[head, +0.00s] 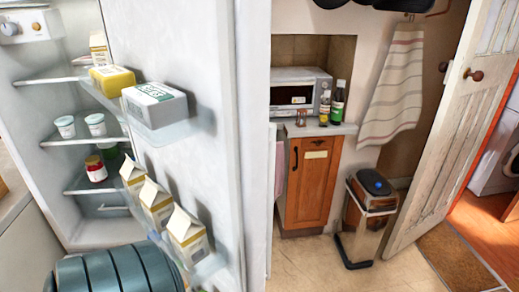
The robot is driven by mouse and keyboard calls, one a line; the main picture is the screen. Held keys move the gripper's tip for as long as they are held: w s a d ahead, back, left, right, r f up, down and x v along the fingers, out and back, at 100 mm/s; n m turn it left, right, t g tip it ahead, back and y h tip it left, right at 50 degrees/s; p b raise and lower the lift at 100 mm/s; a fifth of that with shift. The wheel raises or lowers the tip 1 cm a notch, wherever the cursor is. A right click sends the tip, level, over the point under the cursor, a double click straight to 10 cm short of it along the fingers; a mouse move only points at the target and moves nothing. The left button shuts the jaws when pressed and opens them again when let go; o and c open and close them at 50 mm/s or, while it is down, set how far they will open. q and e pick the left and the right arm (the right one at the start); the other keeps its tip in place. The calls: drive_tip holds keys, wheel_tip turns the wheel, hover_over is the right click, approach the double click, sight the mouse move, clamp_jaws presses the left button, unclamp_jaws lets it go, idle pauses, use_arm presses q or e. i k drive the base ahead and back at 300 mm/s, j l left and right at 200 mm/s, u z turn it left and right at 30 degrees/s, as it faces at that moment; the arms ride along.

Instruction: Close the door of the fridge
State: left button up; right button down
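The fridge (32,75) stands open at the left, with its lit inside and glass shelves in view. The shelves hold white cups (95,124), a red-lidded jar (96,168) and a carton (98,46). The fridge door (185,45) is swung wide open, its inner face turned towards me. Its racks hold a yellow tub (111,80), a white and green tub (154,104) and three milk cartons (187,237). The door's handle is not visible. Neither of my grippers is in view.
A dark ribbed rounded shape at the bottom left hides part of the fridge; I cannot tell what it is. Beyond the door stand a wooden cabinet (308,185) with a microwave (300,90), a bin (369,212) and an open white room door (455,125). Tiled floor shows between.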

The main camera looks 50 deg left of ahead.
sight(216, 164)
drive_tip(key=i+l+u, duration=0.1)
drive_tip(key=i, duration=0.25)
drive_tip(key=i+l+u, duration=0.15)
drive_tip(key=i+u, duration=0.2)
drive_tip(key=u, duration=0.25)
drive_tip(key=i+u, duration=0.2)
drive_tip(key=u, duration=0.2)
drive_tip(key=i+l+u, duration=0.15)
drive_tip(key=u, duration=0.3)
drive_tip(key=i+l+u, duration=0.15)
drive_tip(key=u, duration=0.3)
drive_tip(key=i+u, duration=0.2)
drive_tip(key=u, duration=0.3)
drive_tip(key=i+l+u, duration=0.1)
drive_tip(key=u, duration=0.35)
drive_tip(key=i+l+u, duration=0.15)
drive_tip(key=u, duration=0.35)
drive_tip(key=i+l+u, duration=0.2)
drive_tip(key=u, duration=0.25)
